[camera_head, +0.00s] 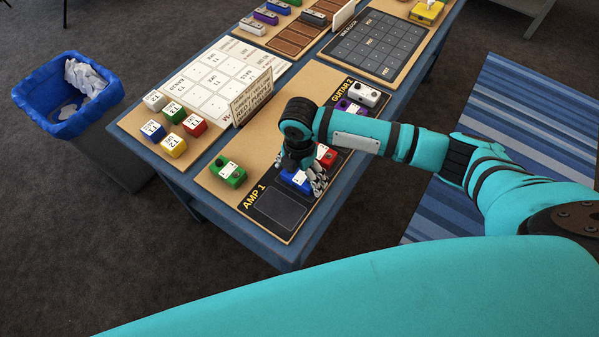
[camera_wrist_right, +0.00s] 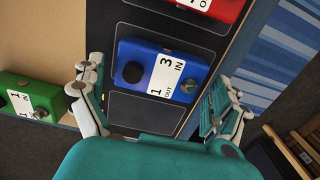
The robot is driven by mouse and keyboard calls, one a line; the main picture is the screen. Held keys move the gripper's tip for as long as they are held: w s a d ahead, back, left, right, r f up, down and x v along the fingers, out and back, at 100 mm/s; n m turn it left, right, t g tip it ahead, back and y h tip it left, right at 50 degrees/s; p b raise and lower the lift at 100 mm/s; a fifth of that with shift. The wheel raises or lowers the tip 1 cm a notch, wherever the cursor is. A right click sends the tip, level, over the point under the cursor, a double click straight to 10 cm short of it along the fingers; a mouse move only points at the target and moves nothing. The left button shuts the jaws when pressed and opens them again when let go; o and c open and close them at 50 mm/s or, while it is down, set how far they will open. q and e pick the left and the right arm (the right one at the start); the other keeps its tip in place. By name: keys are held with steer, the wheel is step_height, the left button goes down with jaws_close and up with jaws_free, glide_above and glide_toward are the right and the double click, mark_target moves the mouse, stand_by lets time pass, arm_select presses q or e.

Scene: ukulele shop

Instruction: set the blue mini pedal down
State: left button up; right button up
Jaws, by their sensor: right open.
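The blue mini pedal (camera_head: 291,180) rests on the dark strip of the pedal board (camera_head: 262,214), between a red pedal (camera_head: 327,155) and an empty outlined slot by the AMP 1 end. In the right wrist view the blue pedal (camera_wrist_right: 136,56) lies flat and roughly lines up with its slot, its white label facing up. My right gripper (camera_head: 306,182) is over it, partly covering it in the head view. In the wrist view its open fingers (camera_wrist_right: 160,85) stand on either side of the pedal, with gaps visible. My left gripper is not in view.
A green pedal (camera_head: 228,172) sits on the tan board left of the strip. A white pedal (camera_head: 364,94) and a purple one (camera_head: 346,107) stand near the GUITAR 2 end. A small sign (camera_head: 251,96) and several coloured blocks stand farther left. The table's front edge is close.

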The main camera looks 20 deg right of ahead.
mark_target(299, 176)
step_height(299, 176, up, 12)
steer(key=b, duration=0.1)
steer(key=shift+b, duration=0.3)
